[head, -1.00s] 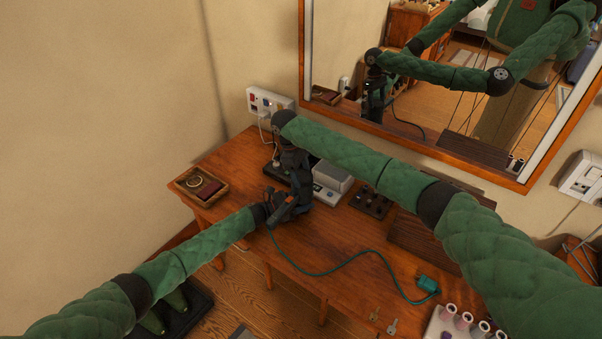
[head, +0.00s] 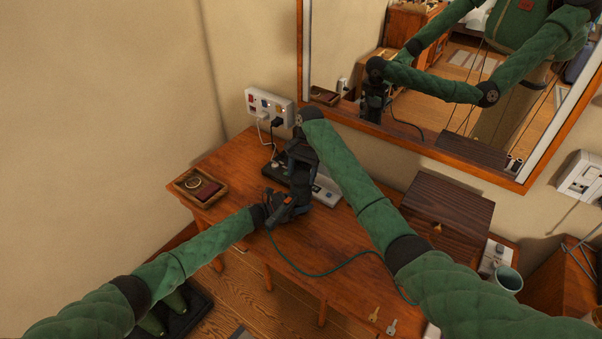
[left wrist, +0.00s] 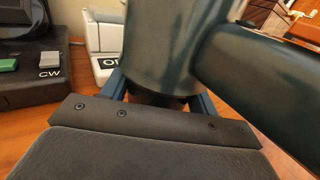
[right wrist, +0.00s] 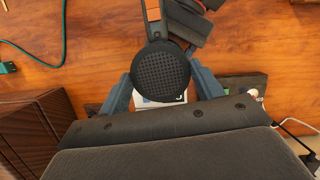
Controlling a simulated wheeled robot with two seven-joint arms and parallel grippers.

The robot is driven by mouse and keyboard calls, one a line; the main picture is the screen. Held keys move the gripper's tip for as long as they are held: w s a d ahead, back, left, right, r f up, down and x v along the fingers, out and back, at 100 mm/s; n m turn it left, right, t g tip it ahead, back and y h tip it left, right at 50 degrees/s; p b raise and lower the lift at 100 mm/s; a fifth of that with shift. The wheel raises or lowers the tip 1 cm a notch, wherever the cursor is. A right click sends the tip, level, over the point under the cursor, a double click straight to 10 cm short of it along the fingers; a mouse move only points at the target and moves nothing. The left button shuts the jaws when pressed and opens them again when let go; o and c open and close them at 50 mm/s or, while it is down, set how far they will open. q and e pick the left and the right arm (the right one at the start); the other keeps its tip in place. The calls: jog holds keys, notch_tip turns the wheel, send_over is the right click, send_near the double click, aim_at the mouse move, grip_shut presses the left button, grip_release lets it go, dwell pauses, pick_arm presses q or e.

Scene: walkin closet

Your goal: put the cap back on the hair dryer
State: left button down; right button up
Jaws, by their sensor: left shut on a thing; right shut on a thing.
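My left gripper (head: 284,207) is shut on the dark hair dryer (left wrist: 165,45) above the desk's left part. The dryer's teal cord hangs from it across the desk. In the left wrist view a dark rounded cylinder stands between the blue fingers, with another at the right. My right gripper (head: 297,180) is just above and behind the left one, pointing down. In the right wrist view its fingers are shut on the round black mesh cap (right wrist: 162,70). A dark part with a copper stripe shows beyond the cap. I cannot tell whether cap and dryer touch.
Desk devices (head: 325,190) stand close behind the grippers. A wooden tray (head: 188,187) is at left, a dark wooden box (head: 445,208) at right. Keys (head: 391,327) lie at the front. A wall outlet (head: 270,107) and mirror (head: 420,130) are behind.

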pick_arm(q)
jog(key=shift+s+f, duration=0.15)
pick_arm(e)
jog(key=o, duration=0.9)
jog(key=shift+w+r, duration=0.1)
jog(key=shift+r, duration=0.1)
jog(key=shift+o, duration=0.6)
jog(key=shift+f, duration=0.1)
jog(key=shift+r, duration=2.2)
jog(key=shift+r, duration=0.1)
